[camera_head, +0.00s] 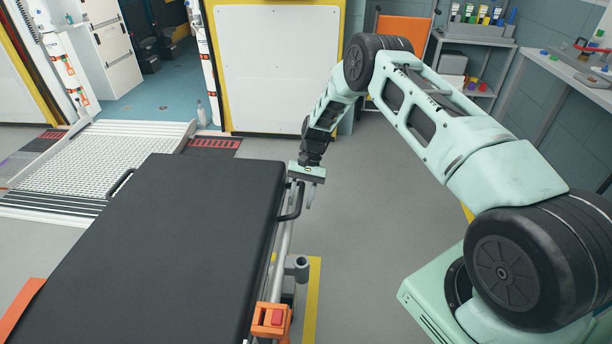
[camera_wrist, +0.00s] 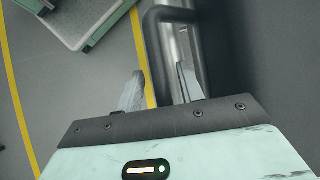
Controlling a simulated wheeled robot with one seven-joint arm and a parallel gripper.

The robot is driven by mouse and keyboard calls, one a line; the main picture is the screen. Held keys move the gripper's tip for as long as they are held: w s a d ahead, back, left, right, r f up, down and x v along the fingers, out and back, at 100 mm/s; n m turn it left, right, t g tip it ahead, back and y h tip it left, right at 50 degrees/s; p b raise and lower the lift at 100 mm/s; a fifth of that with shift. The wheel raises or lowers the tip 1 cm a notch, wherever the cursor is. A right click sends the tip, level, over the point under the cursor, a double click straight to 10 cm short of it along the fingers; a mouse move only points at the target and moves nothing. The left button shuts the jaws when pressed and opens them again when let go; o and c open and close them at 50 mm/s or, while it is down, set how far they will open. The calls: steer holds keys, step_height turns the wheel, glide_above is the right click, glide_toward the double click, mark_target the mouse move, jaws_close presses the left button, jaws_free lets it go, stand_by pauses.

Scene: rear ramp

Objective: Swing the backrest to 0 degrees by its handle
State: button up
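The stretcher's backrest (camera_head: 215,190) is part of a long dark pad that looks flat in the head view. I cannot make out a hinge line or any tilt. A black looped handle (camera_head: 293,203) sticks out from the pad's right edge near its far end. My gripper (camera_head: 310,190) is beside that handle, pointing down. In the wrist view, my two fingers (camera_wrist: 160,85) are apart. The black handle bar (camera_wrist: 155,55) runs between them, with a visible gap to the left finger. Contact with the right finger is unclear.
A silver side rail (camera_head: 284,245) runs under the pad's right edge, with an orange and red block (camera_head: 271,320) near its front. A second black handle (camera_head: 120,183) is on the left edge. A ramp (camera_head: 95,160) lies at left. The floor (camera_head: 375,220) right of the stretcher is clear.

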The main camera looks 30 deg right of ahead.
steer(key=b+v, duration=0.1)
steer(key=v, duration=1.5)
steer(key=shift+d+r, duration=0.2)
steer(key=s+a+r+n+h+p, duration=0.1)
steer(key=s+a+r+n, duration=0.1)
steer(key=s+a+r, duration=0.5)
steer(key=s+a+r+n+t+h+p, duration=0.1)
steer(key=s+a+r+n+p, duration=0.15)
steer(key=a+r, duration=0.5)
steer(key=s+a+r+n+h+p, duration=0.1)
steer(key=s+a+r+n, duration=0.3)
steer(key=a, duration=0.5)
steer(key=s+a+r+n+t+h+p, duration=0.1)
steer(key=s+r+n, duration=0.1)
steer(key=s, duration=1.1)
steer(key=s+a+r+n+t+h+p, duration=0.1)
steer(key=s+r+n+t+p, duration=0.1)
steer(key=s, duration=1.2)
steer(key=shift+a+r+n+t, duration=0.15)
steer(key=shift+r+n+t, duration=0.15)
steer(key=shift+r+n, duration=0.4)
